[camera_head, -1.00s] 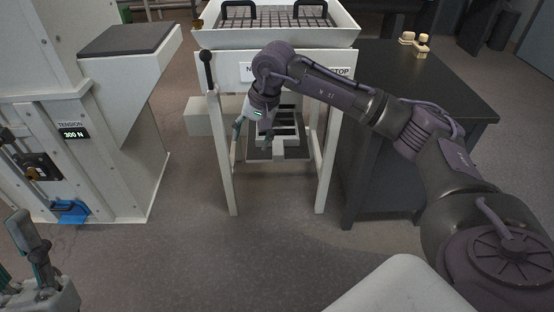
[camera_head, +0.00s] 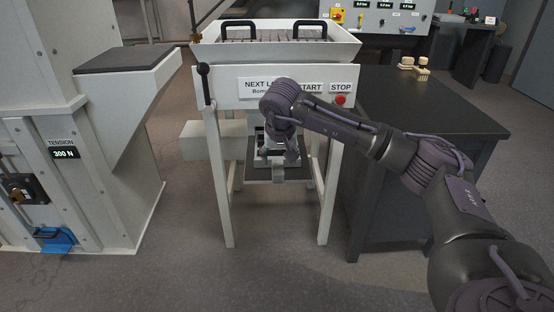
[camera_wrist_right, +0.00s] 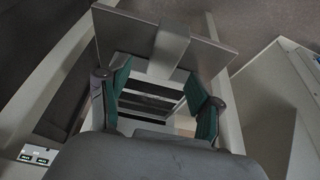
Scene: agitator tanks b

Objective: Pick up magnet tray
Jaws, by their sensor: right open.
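The magnet tray has a grey plate (camera_head: 262,173) with a light grey handle-like piece at its middle, low between the legs of the white machine. In the right wrist view the plate (camera_wrist_right: 118,32) and the light grey piece (camera_wrist_right: 170,48) lie just beyond my fingertips, with pale and dark bars behind. My right gripper (camera_wrist_right: 160,92) is open, its two teal-padded fingers spread on either side of the bars. In the head view my right wrist hides most of the gripper (camera_head: 277,150). I cannot tell whether the fingers touch the tray. My left gripper is out of view.
The white machine (camera_head: 228,86) stands over the tray, its legs flanking my right gripper. A black-knobbed lever (camera_head: 204,70) is at its left. A dark table (camera_head: 440,105) stands right, a large white housing (camera_head: 60,110) left. The front floor is clear.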

